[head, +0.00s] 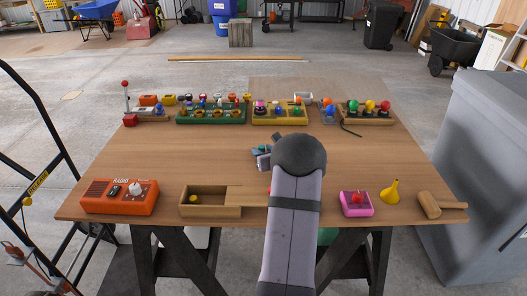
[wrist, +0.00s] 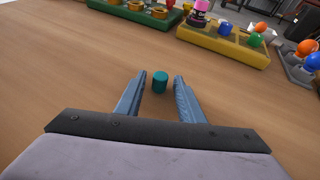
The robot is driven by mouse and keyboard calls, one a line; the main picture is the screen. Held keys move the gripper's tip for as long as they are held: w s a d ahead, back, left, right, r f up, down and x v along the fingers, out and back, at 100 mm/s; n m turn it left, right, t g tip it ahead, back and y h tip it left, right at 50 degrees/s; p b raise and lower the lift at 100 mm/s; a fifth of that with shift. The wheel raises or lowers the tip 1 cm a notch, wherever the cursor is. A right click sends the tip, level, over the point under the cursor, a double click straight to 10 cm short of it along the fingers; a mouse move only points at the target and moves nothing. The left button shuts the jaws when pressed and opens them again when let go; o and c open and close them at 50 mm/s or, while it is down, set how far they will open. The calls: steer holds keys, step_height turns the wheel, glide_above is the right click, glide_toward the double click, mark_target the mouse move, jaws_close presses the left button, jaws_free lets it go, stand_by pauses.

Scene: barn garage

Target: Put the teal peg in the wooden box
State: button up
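The teal peg (wrist: 159,82) stands upright on the wooden table in the wrist view, between the tips of my gripper's two blue-grey fingers. My gripper (wrist: 159,88) is open, with a visible gap on each side of the peg. In the head view my gripper (head: 263,156) is near the middle of the table, partly hidden by my arm, and the peg is too small there to make out surely. The wooden box (head: 184,207) lies at the front left of the table. Its left part is open, with a small yellow piece inside; a wooden lid (head: 246,195) extends to its right.
An orange radio (head: 119,196) sits left of the box. A pink box (head: 356,204), yellow funnel (head: 391,192) and mallet (head: 430,205) are at the front right. Green (head: 211,119) and yellow (head: 279,119) racks line the back. Bare tabletop lies left of my gripper.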

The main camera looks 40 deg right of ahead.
stand_by(0.3)
steer(key=shift+r, duration=0.2)
steer(key=v, duration=1.1)
steer(key=shift+s+a+b, duration=0.1)
steer(key=shift+s+b, duration=0.05)
steer(key=shift+b, duration=0.25)
steer(key=shift+s+a+r, duration=0.1)
steer(key=shift+s+a, duration=0.05)
steer(key=shift+s, duration=0.05)
steer(key=shift+o, duration=0.7)
